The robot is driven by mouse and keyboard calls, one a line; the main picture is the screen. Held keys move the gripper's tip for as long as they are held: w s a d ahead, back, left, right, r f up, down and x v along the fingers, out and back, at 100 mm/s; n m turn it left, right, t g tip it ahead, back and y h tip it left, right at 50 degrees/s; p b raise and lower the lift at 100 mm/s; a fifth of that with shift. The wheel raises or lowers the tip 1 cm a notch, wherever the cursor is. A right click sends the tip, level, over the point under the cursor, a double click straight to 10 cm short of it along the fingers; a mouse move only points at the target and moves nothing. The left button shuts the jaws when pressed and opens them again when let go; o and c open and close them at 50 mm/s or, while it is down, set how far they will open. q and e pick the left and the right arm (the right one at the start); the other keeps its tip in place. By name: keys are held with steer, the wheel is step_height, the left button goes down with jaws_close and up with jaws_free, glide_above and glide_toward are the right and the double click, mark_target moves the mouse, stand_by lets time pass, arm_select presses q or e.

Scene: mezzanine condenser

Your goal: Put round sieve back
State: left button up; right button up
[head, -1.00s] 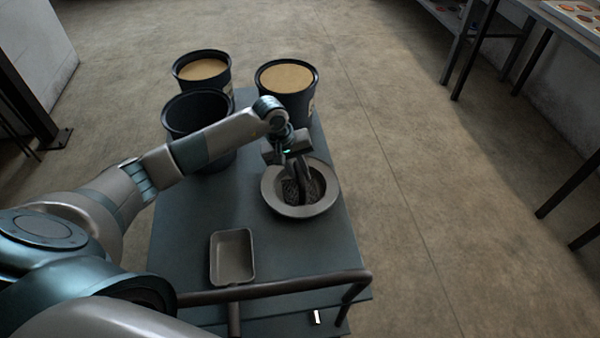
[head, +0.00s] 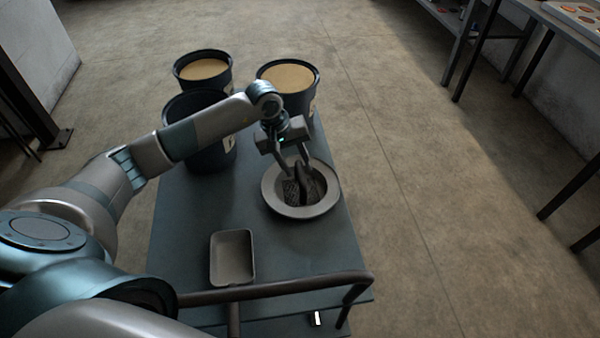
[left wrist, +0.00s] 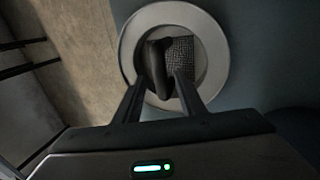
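A round grey dish-like piece with a wide pale rim (head: 328,202) sits on the cart's right side. Dark mesh (head: 290,192) shows inside it, and a dark elongated piece lies or stands over the mesh. I cannot tell whether rim and mesh are one sieve. The left wrist view shows the rim (left wrist: 218,45), the mesh (left wrist: 181,58) and the dark piece (left wrist: 158,66). My left gripper (head: 294,172) is just above the middle of the dish, pointing down. Its fingers (left wrist: 158,85) are spread, with the dark piece beyond the gap; no grip shows. My right gripper is out of view.
The blue-grey cart top (head: 190,225) has a rectangular grey tray (head: 233,280) near its handrail (head: 270,289). Two buckets with tan contents (head: 203,70) (head: 287,78) and a dark bucket (head: 190,110) stand at the far end. The tabletop between tray and dish is clear.

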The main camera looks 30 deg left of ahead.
arm_select(q)
steer(key=b+v, duration=0.1)
steer(key=v, duration=0.6)
steer(key=shift+r, duration=0.4)
steer(key=shift+s+a, duration=0.1)
